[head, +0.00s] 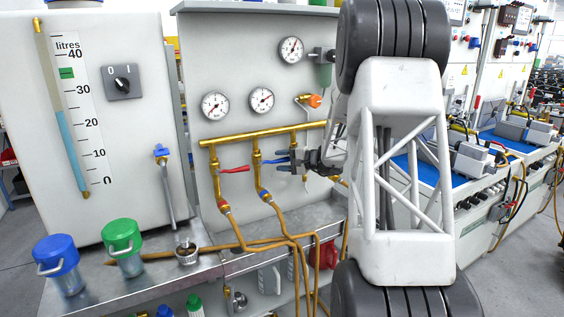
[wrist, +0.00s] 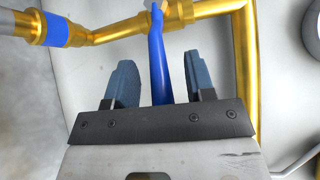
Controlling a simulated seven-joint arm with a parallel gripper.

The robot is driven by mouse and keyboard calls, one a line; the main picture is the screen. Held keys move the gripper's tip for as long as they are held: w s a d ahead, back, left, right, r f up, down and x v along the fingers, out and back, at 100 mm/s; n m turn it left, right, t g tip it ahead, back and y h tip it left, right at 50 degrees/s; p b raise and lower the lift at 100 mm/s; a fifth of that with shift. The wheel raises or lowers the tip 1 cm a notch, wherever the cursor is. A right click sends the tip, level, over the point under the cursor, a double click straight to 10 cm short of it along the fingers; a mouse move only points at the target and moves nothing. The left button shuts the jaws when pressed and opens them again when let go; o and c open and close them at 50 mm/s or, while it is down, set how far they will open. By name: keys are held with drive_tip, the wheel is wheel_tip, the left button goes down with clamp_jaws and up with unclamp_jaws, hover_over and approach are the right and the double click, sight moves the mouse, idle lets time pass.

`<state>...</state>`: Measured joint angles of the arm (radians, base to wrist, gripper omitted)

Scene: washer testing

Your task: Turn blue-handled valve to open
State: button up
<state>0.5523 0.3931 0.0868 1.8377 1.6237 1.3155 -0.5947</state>
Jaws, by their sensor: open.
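The blue-handled valve sits on the middle brass drop pipe below the horizontal manifold. Its blue handle (head: 274,161) points right toward my gripper (head: 293,162). In the wrist view the long blue handle (wrist: 157,62) runs between the two fingers of my gripper (wrist: 158,72), from the brass valve body (wrist: 180,12) down toward the palm. The fingers are open, with a visible gap on each side of the handle in that view. My arm hides the right end of the manifold and the pipe there.
A red-handled valve (head: 235,170) is close on the left. Pressure gauges (head: 262,100) and an orange knob (head: 315,101) are on the panel above. Brass pipes (wrist: 243,70) run near my gripper. Blue (head: 57,262) and green (head: 122,240) lidded containers stand on the bench.

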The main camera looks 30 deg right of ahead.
drive_tip(key=shift+c, duration=0.3)
clamp_jaws()
